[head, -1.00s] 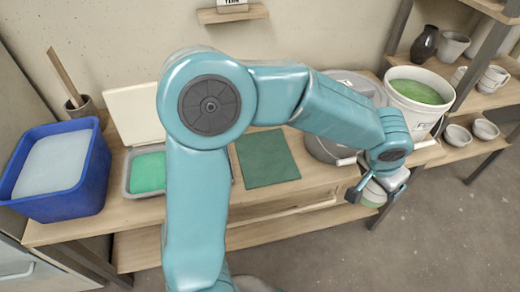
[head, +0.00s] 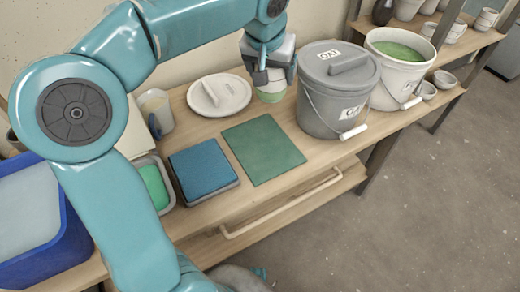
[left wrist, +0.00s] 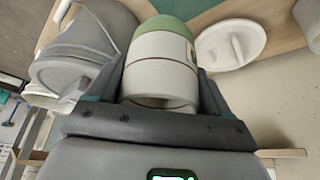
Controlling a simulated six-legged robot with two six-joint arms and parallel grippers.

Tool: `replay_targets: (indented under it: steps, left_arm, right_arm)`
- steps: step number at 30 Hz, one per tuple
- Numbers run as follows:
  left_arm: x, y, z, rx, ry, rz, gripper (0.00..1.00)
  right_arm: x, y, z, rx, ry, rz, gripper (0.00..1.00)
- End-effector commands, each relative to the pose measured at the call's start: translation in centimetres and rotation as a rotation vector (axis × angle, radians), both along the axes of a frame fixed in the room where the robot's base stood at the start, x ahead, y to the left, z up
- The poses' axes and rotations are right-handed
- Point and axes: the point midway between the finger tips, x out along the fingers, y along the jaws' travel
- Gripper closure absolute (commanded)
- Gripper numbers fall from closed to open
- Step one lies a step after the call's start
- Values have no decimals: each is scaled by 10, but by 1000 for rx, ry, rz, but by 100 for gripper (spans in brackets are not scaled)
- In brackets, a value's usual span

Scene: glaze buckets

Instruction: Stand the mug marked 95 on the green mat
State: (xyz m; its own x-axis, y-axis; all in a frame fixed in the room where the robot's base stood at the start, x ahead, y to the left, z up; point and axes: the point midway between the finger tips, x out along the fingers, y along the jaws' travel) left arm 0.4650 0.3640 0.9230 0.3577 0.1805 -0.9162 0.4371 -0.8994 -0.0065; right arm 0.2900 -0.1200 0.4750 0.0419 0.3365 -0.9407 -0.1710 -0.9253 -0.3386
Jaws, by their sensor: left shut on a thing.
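The mug (head: 271,96), white above with a green lower part, hangs in my left gripper (head: 268,78). In the left wrist view, the mug (left wrist: 160,65) sits between both fingers, its green end pointing away from the palm. I cannot read any 95 on it. The green mat (head: 263,150) lies flat and bare on the bench, in front of the gripper in the head view. The mug is behind the mat, not over it; whether its base touches the bench I cannot tell. My right gripper is not in view.
Right of the mat stands a lidded grey bucket (head: 338,88), then a white bucket (head: 395,88) of green glaze. A white lid (head: 219,106) lies left of the mug. A blue pad (head: 203,165), a green-filled tray (head: 165,205) and a blue tub (head: 60,245) are left.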

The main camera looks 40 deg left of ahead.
Motion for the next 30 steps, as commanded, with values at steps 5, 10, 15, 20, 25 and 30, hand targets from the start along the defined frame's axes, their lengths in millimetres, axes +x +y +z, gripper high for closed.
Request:
replay_targets:
  steps: [5,10,15,20,25,30]
  left_arm:
    - [-10,14,-4,-9,2,54,63]
    - [-10,12,-54,-10,5,53,63]
    - [-10,13,-104,-9,5,52,63]
    - [-10,14,-135,-9,2,51,63]
    - [-10,15,-147,-8,-1,51,63]
    - [-11,16,-172,-10,3,52,63]
  right_arm:
    - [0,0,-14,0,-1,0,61]
    - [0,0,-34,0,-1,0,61]
    - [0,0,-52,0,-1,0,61]
    - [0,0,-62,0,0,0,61]
    - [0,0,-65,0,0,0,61]
    - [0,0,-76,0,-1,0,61]
